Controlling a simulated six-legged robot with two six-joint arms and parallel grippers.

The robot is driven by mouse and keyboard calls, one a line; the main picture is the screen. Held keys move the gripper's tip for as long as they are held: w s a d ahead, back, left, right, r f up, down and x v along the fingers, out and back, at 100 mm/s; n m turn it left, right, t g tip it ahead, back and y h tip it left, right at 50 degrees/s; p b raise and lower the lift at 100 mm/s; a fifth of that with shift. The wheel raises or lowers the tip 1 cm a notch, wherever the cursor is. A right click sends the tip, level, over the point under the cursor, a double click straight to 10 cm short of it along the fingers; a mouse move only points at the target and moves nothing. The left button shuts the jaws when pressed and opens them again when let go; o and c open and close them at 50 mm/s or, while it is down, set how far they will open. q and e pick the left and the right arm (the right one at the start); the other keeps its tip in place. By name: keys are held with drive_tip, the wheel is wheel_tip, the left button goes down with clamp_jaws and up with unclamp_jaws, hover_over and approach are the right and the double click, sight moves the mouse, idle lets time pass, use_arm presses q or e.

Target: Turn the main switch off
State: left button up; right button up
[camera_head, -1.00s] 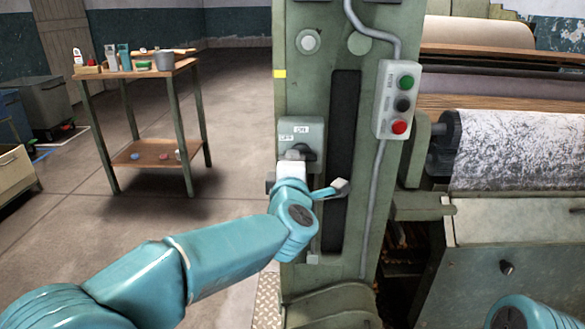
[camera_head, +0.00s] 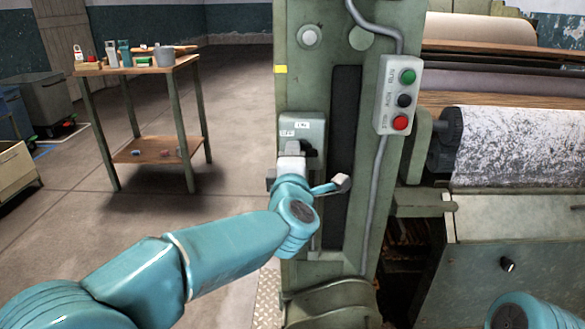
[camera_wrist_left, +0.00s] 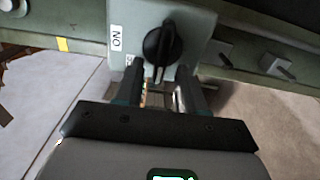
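The main switch is a grey-green box (camera_head: 314,128) on the green machine column, with ON and OFF labels above its black rotary knob (camera_wrist_left: 162,46). In the left wrist view, the knob's raised grip runs nearly up and down the picture. Which label it points to is unclear. My left gripper (camera_wrist_left: 162,76) is open at the switch, its two dark fingers apart and on either side of the knob's near end. Whether they touch it is unclear. In the head view, my left gripper (camera_head: 294,152) partly hides the knob. My right gripper is out of view.
A push-button box (camera_head: 399,96) with green, black and red buttons hangs right of the switch. A grey conduit (camera_head: 373,200) runs down from it. A large roller (camera_head: 520,145) is further right. A wooden table (camera_head: 145,67) with small items stands at the back left.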

use_arm(q)
drive_tip(key=s+p, duration=0.1)
drive_tip(key=s, duration=1.5)
